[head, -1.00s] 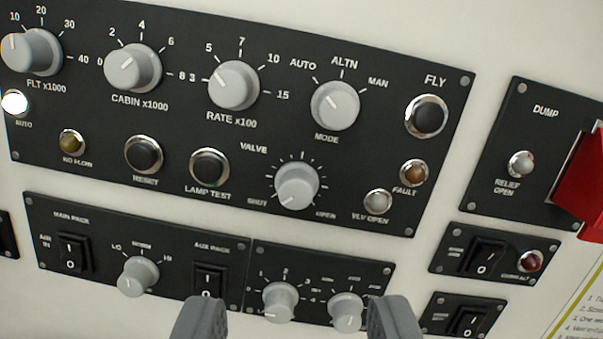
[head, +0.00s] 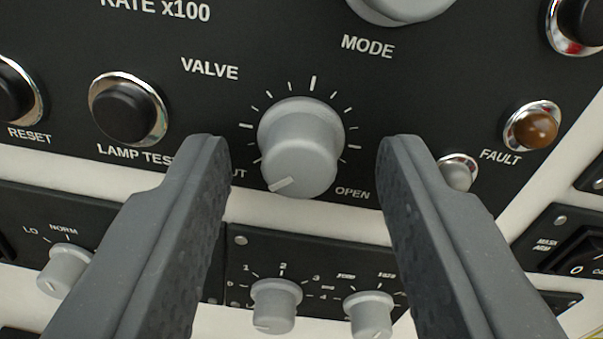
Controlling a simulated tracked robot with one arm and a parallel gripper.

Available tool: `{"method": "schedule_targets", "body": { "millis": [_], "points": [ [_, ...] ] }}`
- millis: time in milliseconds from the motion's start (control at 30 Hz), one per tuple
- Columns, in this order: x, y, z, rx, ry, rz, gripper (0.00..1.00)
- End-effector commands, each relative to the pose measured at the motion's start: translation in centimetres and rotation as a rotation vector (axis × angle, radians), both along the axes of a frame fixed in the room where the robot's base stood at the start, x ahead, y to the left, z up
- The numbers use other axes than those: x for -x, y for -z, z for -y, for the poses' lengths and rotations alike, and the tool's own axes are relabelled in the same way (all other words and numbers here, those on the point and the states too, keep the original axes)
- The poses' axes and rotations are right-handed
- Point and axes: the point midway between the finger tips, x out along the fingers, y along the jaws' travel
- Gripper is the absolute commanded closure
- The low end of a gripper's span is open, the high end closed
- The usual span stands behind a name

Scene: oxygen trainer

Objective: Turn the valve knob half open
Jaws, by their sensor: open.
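The valve knob (head: 302,143) is a grey round knob on the black upper panel, under the printed word VALVE. Tick marks ring it, with SHUT at lower left and OPEN at lower right. Its white pointer line is at the lower left, toward the SHUT end. My gripper (head: 296,150) is open, with one dark grey finger on each side of the knob. A gap shows between each finger and the knob in the picture. The left finger hides part of the SHUT label.
The lamp test button (head: 127,110) is left of the left finger. The mode knob (head: 400,5) is above right. Small knobs (head: 276,305) sit on a panel below.

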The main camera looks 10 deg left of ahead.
Motion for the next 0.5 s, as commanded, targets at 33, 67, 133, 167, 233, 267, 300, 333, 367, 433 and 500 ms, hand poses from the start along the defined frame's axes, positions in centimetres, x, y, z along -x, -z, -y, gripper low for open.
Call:
{"method": "schedule_targets", "body": {
  "millis": [33, 67, 133, 167, 233, 267, 300, 333, 367, 433, 500],
  "points": [
    [0.01, -0.01, -0.02, 0.0, 0.0, 0.0, 0.6],
    [0.01, 0.0, -0.03, 0.0, 0.0, 0.0, 0.65],
    [0.02, 0.0, -0.05, 0.0, -0.001, 0.0, 0.85],
    [0.01, 0.0, -0.05, 0.0, -0.001, 0.0, 0.93],
    [0.01, -0.01, -0.06, 0.0, -0.001, 0.0, 1.0],
    [0.02, -0.02, -0.06, 0.0, -0.001, 0.0, 1.0],
    [0.03, -0.03, -0.07, 0.0, -0.001, 0.001, 1.0],
    [0.03, -0.03, -0.07, 0.0, -0.001, 0.001, 1.0],
    [0.02, -0.02, -0.08, -0.001, -0.001, 0.0, 1.0],
    [0.03, -0.02, -0.11, -0.008, -0.001, -0.001, 1.0],
    [0.02, 0.02, -0.17, -0.018, -0.002, -0.005, 1.0]
  ]
}}
